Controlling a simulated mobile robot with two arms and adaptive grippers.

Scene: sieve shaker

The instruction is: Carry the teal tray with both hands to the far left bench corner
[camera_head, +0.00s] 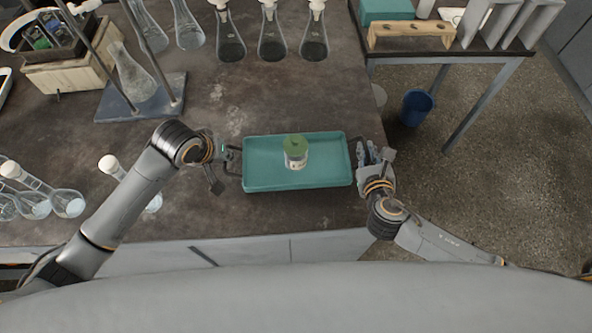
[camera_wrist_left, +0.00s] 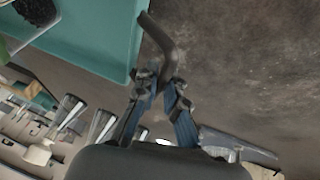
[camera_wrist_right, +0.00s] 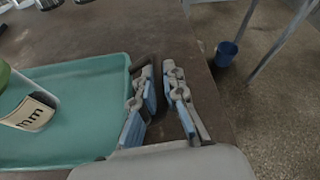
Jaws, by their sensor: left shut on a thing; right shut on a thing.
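The teal tray (camera_head: 262,180) is at the right end of the dark bench, level, with a green-lidded labelled jar (camera_head: 296,154) upright on it. I cannot tell whether the tray touches the bench top. My left gripper (camera_head: 230,158) is at the tray's left side, shut on its dark handle (camera_wrist_left: 160,42), which shows in the left wrist view. My right gripper (camera_head: 364,156) is at the right side, shut on the other handle; in the right wrist view its fingers (camera_wrist_right: 160,95) partly hide that handle. The jar's label (camera_wrist_right: 30,112) shows there too.
Several flasks (camera_head: 272,40) stand along the back of the bench. A stand with a blue-grey base (camera_head: 115,104) and a flask are at back left, beside a wooden box (camera_head: 62,75). Several flasks (camera_head: 68,203) lie at front left. A blue bucket (camera_head: 417,107) is on the floor right.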

